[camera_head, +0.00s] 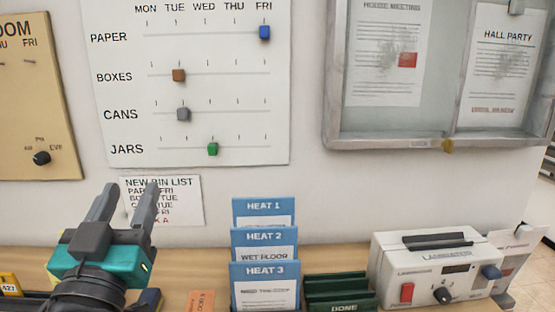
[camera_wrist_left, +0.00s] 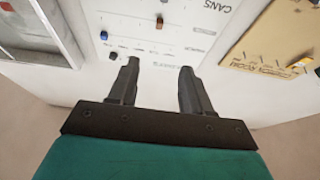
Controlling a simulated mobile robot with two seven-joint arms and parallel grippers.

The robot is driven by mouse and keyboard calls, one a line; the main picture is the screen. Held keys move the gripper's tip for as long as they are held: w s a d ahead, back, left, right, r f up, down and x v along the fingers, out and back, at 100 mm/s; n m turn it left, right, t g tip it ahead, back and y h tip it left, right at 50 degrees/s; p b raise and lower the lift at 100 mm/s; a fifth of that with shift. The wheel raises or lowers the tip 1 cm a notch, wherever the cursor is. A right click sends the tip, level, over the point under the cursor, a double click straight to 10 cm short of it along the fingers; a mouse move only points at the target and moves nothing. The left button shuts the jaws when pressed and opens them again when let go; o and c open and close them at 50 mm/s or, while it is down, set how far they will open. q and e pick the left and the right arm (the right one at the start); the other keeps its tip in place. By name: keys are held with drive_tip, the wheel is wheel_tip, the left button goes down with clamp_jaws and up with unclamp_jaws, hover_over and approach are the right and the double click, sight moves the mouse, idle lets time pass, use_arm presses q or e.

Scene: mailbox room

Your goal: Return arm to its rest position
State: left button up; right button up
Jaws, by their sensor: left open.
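My left gripper (camera_head: 124,203) comes up from the lower left in the head view, in front of the wall and the bin list paper. Its two dark fingers are apart with nothing between them. In the left wrist view the fingers (camera_wrist_left: 157,88) are also spread and empty, with the white slider board (camera_wrist_left: 165,55) beyond them. My right gripper is in neither view.
The slider board (camera_head: 235,90) hangs on the wall above the gripper. Blue HEAT cards (camera_head: 264,272), a green DONE holder (camera_head: 340,285) and a laminator (camera_head: 435,262) stand on the wooden shelf. A glass noticeboard (camera_head: 430,142) is at upper right.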

use_arm(q)
wheel_tip(320, 180, down, 25)
drive_tip(key=d+m+g+h, duration=0.2)
drive_tip(key=m+g+h, duration=0.1)
drive_tip(key=g, duration=0.4)
drive_tip(key=s+f+g, duration=0.2)
drive_tip(key=s+f, duration=0.3)
drive_tip(key=f, duration=0.4)
drive_tip(key=s+f+g, duration=0.2)
drive_tip(key=s+f, duration=0.4)
drive_tip(key=f, duration=0.3)
drive_tip(key=shift+s+f+g, duration=0.25)
drive_tip(key=shift+s+g, duration=0.05)
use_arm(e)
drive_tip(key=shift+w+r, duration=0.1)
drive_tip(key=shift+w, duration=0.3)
use_arm(q)
drive_tip(key=shift+r, duration=0.1)
